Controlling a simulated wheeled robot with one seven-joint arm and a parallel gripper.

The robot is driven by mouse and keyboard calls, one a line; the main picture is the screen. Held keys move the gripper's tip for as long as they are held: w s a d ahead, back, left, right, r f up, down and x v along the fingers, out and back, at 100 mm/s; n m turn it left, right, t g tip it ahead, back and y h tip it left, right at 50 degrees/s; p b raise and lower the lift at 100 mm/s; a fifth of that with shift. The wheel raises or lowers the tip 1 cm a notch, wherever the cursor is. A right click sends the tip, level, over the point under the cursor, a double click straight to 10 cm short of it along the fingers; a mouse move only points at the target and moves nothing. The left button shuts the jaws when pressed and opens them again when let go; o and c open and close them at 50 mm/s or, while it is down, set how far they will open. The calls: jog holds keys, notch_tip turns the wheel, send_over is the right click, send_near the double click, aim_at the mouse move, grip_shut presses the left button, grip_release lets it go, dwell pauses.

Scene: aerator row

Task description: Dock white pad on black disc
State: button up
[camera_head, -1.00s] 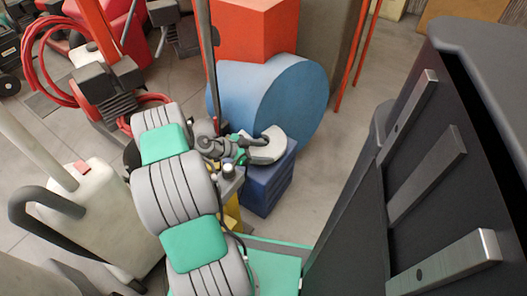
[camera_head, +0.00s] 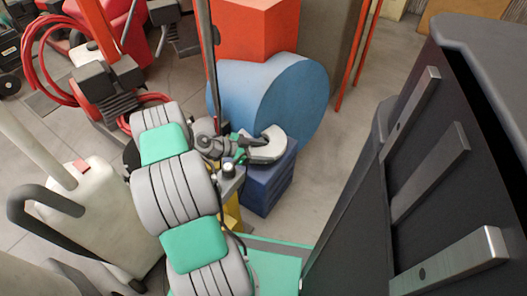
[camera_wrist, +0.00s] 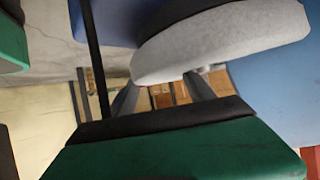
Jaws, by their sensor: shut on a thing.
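The white pad (camera_head: 273,146) is a thick pale disc at the end of my arm, right of centre in the head view. Its rounded edge fills the upper middle of the wrist view (camera_wrist: 225,40). My gripper (camera_head: 248,149) is shut on the pad and holds it tilted. In the wrist view the grey fingers (camera_wrist: 165,92) reach up to the pad's lower edge. In the head view the pad hangs over or in front of a dark blue box; I cannot tell the gap. I cannot make out the black disc with certainty in either view.
A large blue cylinder (camera_head: 275,95) stands behind the pad with a red block (camera_head: 255,28) above it. The dark blue box (camera_head: 268,182) is below. A large dark panel (camera_head: 440,180) stands at the right. Bare floor (camera_head: 318,192) lies between the box and the panel.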

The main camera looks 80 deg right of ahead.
jog(key=shift+f+b, duration=0.4)
jog(key=shift+b, duration=0.05)
dwell(0.3)
jog(key=o, duration=1.3)
jog(key=shift+c, duration=0.2)
jog(key=shift+w+r, duration=0.1)
